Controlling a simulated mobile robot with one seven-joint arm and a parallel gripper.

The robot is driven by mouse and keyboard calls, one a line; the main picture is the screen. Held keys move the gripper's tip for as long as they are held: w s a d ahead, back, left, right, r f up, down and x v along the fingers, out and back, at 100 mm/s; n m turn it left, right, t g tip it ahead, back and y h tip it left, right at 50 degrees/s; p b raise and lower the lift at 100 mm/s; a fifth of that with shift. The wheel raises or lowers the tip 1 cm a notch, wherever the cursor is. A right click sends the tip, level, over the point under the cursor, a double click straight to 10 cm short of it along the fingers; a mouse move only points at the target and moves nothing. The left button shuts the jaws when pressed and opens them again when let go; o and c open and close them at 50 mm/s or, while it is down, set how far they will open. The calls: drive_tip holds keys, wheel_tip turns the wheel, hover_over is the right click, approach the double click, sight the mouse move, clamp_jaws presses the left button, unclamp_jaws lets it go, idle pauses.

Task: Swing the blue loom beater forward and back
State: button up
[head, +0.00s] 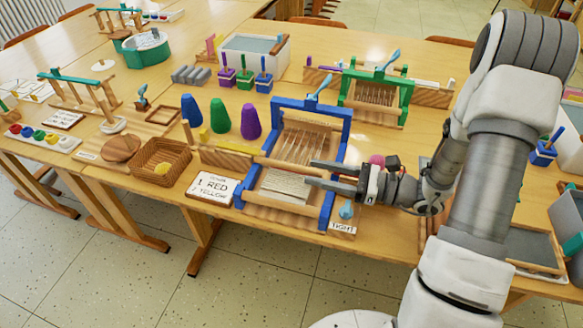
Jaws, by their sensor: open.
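The blue loom (334,165) stands at the front of the table, with its beater (312,108) an upright blue frame toward the back. Pale warp threads and a woven cloth (287,184) lie in front of the beater. My gripper (308,173) is open and sits over the front right part of the loom, fingers pointing left above the cloth. The fingers appear apart from the beater's top bar. I cannot tell whether they touch the loom.
A green loom (405,92) stands behind to the right. Blue, green and purple cones (220,117) stand left of the blue loom. A card reading "1 RED 2 YELLOW" (211,188) and a wicker basket (160,163) are at front left. A "TIGHT" label (342,228) is at the front edge.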

sight(291, 166)
drive_tip(key=x, duration=0.6)
drive_tip(key=shift+w+a+b, duration=0.1)
drive_tip(key=shift+a+b, duration=0.25)
drive_tip(key=c, duration=0.7)
clamp_jaws()
drive_tip(key=shift+f, duration=0.1)
